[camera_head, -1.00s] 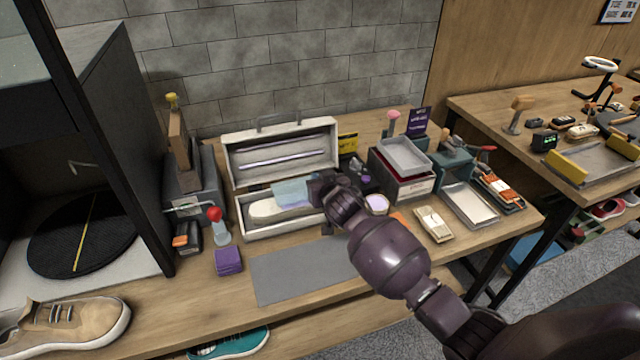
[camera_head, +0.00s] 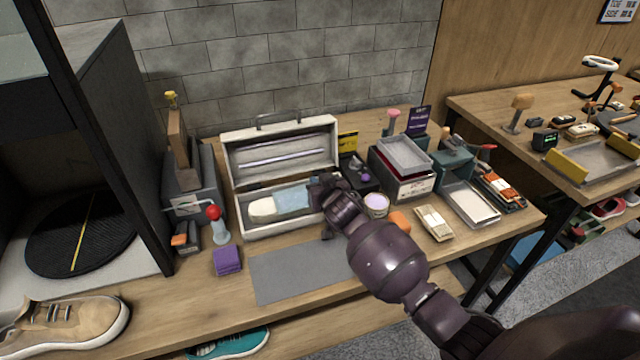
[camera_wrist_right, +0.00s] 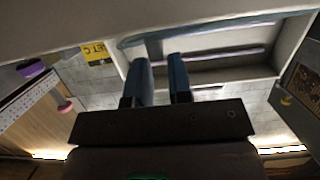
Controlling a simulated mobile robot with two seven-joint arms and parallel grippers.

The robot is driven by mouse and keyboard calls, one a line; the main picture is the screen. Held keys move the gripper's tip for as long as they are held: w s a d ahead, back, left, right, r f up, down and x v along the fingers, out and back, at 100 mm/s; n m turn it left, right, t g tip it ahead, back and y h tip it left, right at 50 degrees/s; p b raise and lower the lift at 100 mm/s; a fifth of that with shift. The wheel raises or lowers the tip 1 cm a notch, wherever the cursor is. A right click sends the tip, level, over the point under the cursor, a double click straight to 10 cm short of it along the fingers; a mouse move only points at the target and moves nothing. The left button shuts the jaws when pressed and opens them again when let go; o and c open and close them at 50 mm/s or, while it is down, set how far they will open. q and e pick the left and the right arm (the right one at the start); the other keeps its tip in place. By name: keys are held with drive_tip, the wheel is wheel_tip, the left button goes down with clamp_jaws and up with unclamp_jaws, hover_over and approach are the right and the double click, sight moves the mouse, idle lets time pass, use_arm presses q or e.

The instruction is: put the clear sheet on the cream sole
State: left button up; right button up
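The cream sole (camera_head: 261,208) lies in the bottom of the open white case; its left end shows. The clear sheet (camera_head: 293,198), pale blue, lies over the middle and right part of the sole, and its right end is hidden by my right gripper (camera_head: 322,190). That gripper is at the right end of the case. In the right wrist view the two blue fingers of my right gripper (camera_wrist_right: 163,72) stand apart with a gap and nothing seen between them. A pale bluish strip beyond the tips may be the sheet's edge. My left gripper is out of view.
The white case (camera_head: 236,165) has its lid up at the back. A grey mat (camera_head: 290,275) lies in front, with a purple block (camera_head: 227,260) beside it. A small tub (camera_head: 376,205) and an orange block (camera_head: 399,222) are close to my right arm.

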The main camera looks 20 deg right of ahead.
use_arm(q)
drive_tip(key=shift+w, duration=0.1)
use_arm(e)
drive_tip(key=shift+o, duration=1.4)
drive_tip(key=shift+s+f, duration=0.1)
drive_tip(key=shift+f, duration=0.2)
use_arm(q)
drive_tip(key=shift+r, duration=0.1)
use_arm(e)
drive_tip(key=shift+r+p, duration=0.45)
drive_tip(key=shift+r, duration=0.2)
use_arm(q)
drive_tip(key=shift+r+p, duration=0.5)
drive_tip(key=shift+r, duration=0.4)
use_arm(e)
drive_tip(key=v, duration=1.2)
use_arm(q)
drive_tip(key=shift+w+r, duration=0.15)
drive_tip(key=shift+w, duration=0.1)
use_arm(e)
drive_tip(key=shift+a+r, duration=0.1)
